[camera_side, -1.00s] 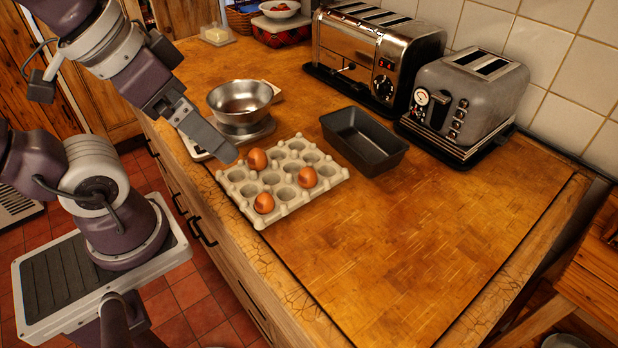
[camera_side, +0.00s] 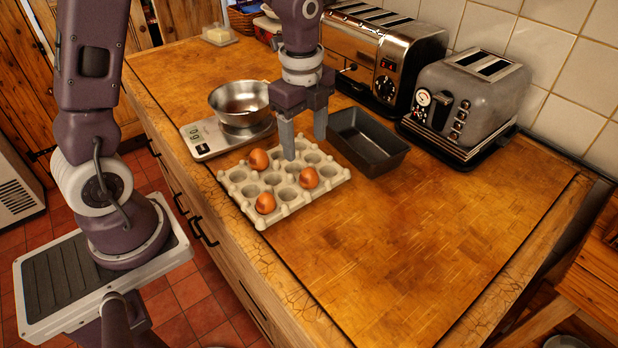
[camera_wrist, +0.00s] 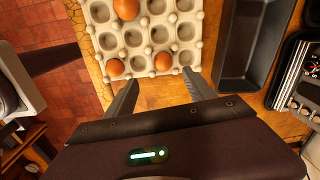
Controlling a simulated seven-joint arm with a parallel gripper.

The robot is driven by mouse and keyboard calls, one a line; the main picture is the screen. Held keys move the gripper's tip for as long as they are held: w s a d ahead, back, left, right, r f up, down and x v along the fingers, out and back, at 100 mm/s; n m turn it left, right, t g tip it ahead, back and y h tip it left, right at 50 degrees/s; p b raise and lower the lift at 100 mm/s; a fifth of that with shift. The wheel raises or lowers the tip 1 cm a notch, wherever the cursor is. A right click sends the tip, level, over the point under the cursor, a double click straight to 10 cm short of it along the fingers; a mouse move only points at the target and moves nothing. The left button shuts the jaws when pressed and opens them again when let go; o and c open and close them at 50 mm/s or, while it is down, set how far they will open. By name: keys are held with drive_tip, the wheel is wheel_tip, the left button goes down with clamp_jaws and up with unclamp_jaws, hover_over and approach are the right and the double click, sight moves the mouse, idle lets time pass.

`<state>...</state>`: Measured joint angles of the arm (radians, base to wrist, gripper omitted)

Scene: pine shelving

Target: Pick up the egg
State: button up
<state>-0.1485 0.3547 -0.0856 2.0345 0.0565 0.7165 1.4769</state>
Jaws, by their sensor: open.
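Three brown eggs sit apart in a pale egg tray (camera_side: 276,207) on the wooden counter: a back-left egg (camera_side: 259,159), a right egg (camera_side: 308,177) and a front-left egg (camera_side: 265,203). In the wrist view the eggs also show, one at the top (camera_wrist: 126,9), one at the left (camera_wrist: 115,67) and one nearer the middle (camera_wrist: 163,61). My gripper (camera_side: 304,147) points down with its fingers spread, above the back part of the tray, with nothing between them. In the wrist view the fingers (camera_wrist: 160,84) appear below the tray's edge.
A dark loaf tin (camera_side: 368,142) stands right of the tray, close to my gripper. A metal bowl (camera_side: 240,103) on a kitchen scale (camera_side: 205,141) stands behind the tray. Two toasters (camera_side: 375,55) (camera_side: 465,105) line the wall. The counter's front right is clear.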

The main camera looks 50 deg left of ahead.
sight(309, 168)
drive_tip(key=shift+m, duration=0.7)
drive_tip(key=f, duration=0.6)
drive_tip(key=w+f, duration=0.1)
drive_tip(key=f, duration=0.2)
drive_tip(key=shift+w+f, duration=0.1)
drive_tip(key=shift+f, duration=0.15)
drive_tip(key=c, duration=0.9)
